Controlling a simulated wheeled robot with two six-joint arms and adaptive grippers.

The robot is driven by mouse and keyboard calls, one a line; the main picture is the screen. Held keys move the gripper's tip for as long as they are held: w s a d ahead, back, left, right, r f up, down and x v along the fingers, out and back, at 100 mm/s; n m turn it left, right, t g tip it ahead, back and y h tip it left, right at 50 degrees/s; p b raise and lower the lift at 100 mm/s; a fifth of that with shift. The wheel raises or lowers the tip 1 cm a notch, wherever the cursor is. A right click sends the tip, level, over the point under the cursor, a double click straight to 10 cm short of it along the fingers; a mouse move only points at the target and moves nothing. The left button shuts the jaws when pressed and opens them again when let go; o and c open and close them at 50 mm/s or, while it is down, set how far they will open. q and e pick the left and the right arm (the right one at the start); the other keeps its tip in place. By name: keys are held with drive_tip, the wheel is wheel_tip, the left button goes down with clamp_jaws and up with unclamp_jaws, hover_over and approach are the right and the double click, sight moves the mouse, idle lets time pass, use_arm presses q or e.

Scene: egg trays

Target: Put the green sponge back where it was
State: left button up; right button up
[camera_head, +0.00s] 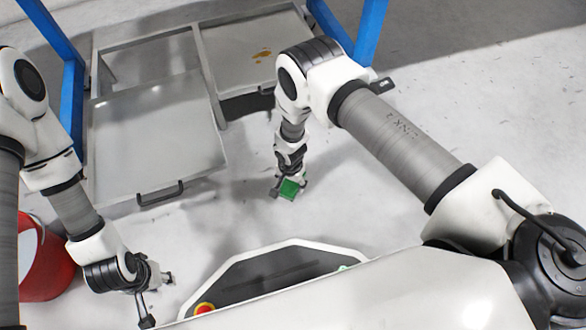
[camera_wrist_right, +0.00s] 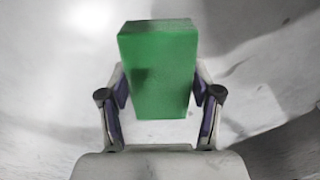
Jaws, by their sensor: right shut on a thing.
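The green sponge (camera_head: 289,189) is a small block held in my right gripper (camera_head: 289,186), low in front of the metal rack. In the right wrist view the sponge (camera_wrist_right: 160,70) stands upright between the two fingers of my right gripper (camera_wrist_right: 161,100), which press on its sides. My left gripper (camera_head: 158,298) hangs at the lower left, away from the sponge. Its fingers look spread apart, with nothing visible between them.
A metal rack with blue posts (camera_head: 73,100) stands at the back. One tray (camera_head: 150,140) with a black handle is pulled out at the left. Another tray (camera_head: 235,50) bears a brown-yellow spill (camera_head: 262,56). A red bucket (camera_head: 50,265) stands at the far left.

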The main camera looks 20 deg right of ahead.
drive_tip(key=w+b, duration=0.1)
drive_tip(key=w+d, duration=0.1)
drive_tip(key=w, duration=0.1)
drive_tip(key=w+d+f+b, duration=0.1)
drive_tip(key=w, duration=0.1)
drive_tip(key=shift+w+d+b, duration=0.2)
drive_tip(key=shift+d+b, duration=0.05)
drive_tip(key=shift+b, duration=0.1)
wheel_tip(320, 180, down, 4)
drive_tip(key=shift+s+a+r+b, duration=0.1)
drive_tip(key=shift+s+r+b, duration=0.1)
drive_tip(key=shift+b, duration=1)
drive_tip(key=shift+r, duration=0.2)
drive_tip(key=shift+c, duration=0.5)
drive_tip(key=shift+f, duration=0.2)
drive_tip(key=o, duration=1.2)
